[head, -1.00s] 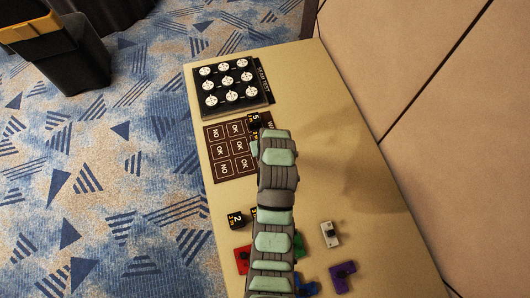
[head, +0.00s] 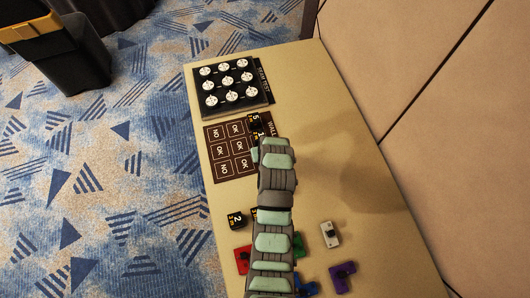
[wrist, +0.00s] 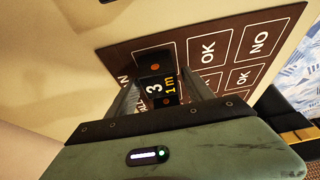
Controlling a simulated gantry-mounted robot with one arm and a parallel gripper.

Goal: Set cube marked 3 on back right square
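The cube marked 3 (wrist: 154,88) is black, with a white 3 and yellow "1m" on its face; in the wrist view it sits between my gripper's fingers (wrist: 160,92), which appear shut on it. Whether it touches the board is not clear. Just beyond it is another dark cube with an orange dot (wrist: 155,65). In the head view my arm hides most of the gripper. The brown board (head: 228,153) has OK and NO squares. A black cube marked 5 (head: 255,120) stands at its back right, just beyond my gripper (head: 257,150).
A black tray of white discs (head: 231,84) stands behind the board. A black cube marked 2 (head: 236,219) is at the table's left edge. Red (head: 242,260), white (head: 329,234) and purple (head: 342,276) pieces lie nearer.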

